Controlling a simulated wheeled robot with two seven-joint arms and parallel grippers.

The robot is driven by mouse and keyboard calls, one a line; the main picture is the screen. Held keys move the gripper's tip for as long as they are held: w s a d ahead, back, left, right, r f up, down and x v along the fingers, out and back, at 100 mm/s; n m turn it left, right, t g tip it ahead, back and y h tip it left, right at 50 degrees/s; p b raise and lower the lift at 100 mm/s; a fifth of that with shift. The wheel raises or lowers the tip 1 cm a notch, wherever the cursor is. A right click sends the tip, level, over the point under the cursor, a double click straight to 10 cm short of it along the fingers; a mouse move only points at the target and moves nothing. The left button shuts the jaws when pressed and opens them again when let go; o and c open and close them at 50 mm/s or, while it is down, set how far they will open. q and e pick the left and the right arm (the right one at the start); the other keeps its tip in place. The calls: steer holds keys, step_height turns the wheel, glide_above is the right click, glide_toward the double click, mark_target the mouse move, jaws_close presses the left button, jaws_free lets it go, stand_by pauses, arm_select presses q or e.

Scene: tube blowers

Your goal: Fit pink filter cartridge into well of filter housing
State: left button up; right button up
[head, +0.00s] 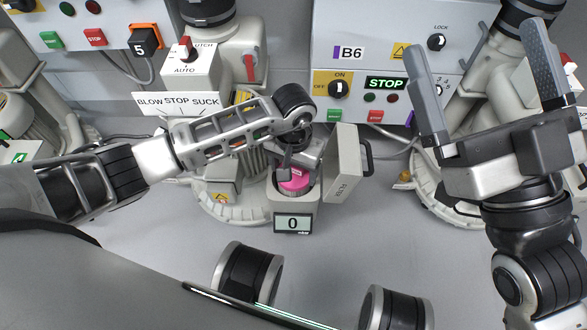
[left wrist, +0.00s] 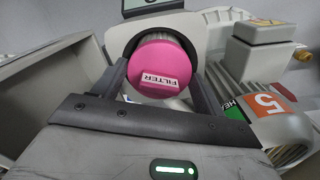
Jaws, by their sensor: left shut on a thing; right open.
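The pink filter cartridge (head: 294,181) is at the round opening of the filter housing (head: 309,212) in the head view, with my left gripper (head: 288,166) above it. In the left wrist view the cartridge (left wrist: 160,66) shows its pink face with a FILTER label, between the two fingers of my left gripper (left wrist: 158,88), which is shut on it. The dark rim of the well (left wrist: 145,22) shows behind the cartridge. I cannot tell how deep the cartridge sits. The housing's door (head: 341,165) stands open at its right. My right gripper (head: 487,85) is open, empty and raised at the right.
A display reading 0 (head: 292,223) is on the housing's front. The B6 control panel (head: 375,60) with knobs and buttons is behind. A BLOW STOP SUCK plate (head: 178,102) is near my left arm. The grey floor in front is mostly clear.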

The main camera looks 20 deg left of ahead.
arm_select(q)
steer(key=shift+f+b, duration=0.45)
steer(key=shift+b, duration=0.1)
steer(key=o, duration=1.4)
steer(key=shift+f, duration=0.1)
steer(key=shift+c, duration=0.2)
steer(key=shift+a, duration=0.1)
arm_select(e)
steer(key=r+n+y, duration=0.1)
steer(key=s+n+y, duration=0.1)
steer(key=n, duration=0.1)
steer(key=shift+s+a+r+y, duration=0.1)
steer(key=shift+a+r+y, duration=0.05)
steer(key=shift+r+y, duration=0.2)
steer(key=shift+g, duration=0.3)
